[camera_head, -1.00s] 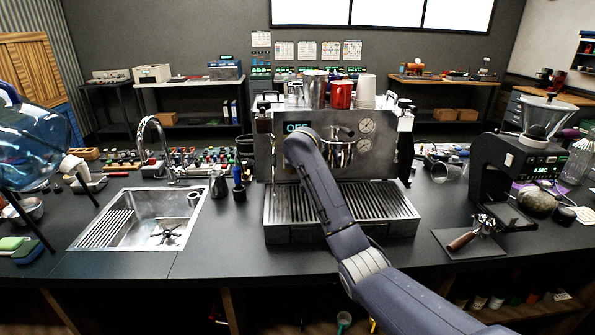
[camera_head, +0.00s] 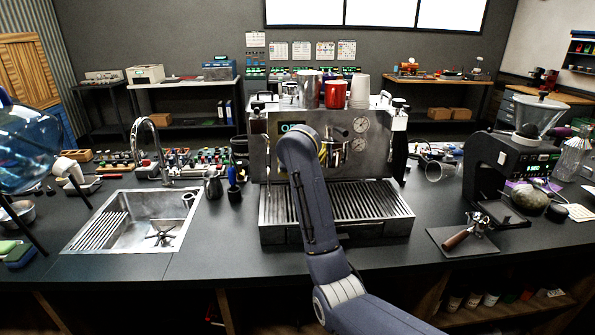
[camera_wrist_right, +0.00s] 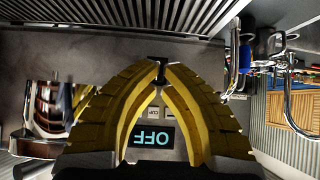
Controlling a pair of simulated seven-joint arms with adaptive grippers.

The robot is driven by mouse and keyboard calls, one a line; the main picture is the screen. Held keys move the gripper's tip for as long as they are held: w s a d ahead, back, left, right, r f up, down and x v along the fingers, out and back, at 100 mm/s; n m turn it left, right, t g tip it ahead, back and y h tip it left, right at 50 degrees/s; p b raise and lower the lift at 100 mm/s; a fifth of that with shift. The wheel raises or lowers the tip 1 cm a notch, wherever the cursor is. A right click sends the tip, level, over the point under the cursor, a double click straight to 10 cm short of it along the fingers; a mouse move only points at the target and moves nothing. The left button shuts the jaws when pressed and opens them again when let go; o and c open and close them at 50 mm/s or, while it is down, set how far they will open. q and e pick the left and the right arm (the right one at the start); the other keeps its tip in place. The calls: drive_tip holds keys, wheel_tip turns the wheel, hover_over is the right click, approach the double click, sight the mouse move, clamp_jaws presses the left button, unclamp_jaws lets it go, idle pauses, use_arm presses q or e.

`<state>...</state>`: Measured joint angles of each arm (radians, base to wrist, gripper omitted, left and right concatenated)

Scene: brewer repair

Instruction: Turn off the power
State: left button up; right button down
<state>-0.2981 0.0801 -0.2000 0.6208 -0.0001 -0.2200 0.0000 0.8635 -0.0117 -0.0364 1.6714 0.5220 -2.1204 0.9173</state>
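The silver espresso machine (camera_head: 375,165) stands on the dark counter in the head view. Its small display (camera_head: 290,127) is lit, partly hidden by my right arm. In the right wrist view, the display (camera_wrist_right: 151,143) appears upside down and reads OFF between my yellow fingers. My right gripper (camera_wrist_right: 161,66) is close to the front panel, its fingertips together around or over a small dark part I cannot identify; I cannot tell if they touch it. In the head view only a bit of yellow finger (camera_head: 323,153) shows beside the arm. My left gripper is not in view.
Metal cups, a red cup (camera_head: 335,94) and paper cups (camera_head: 359,92) stand on the machine. The drip tray (camera_head: 375,205) juts out below. A sink (camera_head: 130,225) is at left, a grinder (camera_head: 510,165) and a portafilter (camera_head: 468,233) at right.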

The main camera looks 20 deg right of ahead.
drive_tip(key=shift+s+f+v, duration=0.1)
drive_tip(key=shift+f+v, duration=0.05)
drive_tip(key=shift+v, duration=0.65)
drive_tip(key=shift+s+f+v, duration=0.1)
drive_tip(key=shift+s+v, duration=0.05)
drive_tip(key=shift+v, duration=0.65)
drive_tip(key=shift+s+f+v, duration=0.1)
drive_tip(key=shift+f+v, duration=0.05)
drive_tip(key=shift+v, duration=0.6)
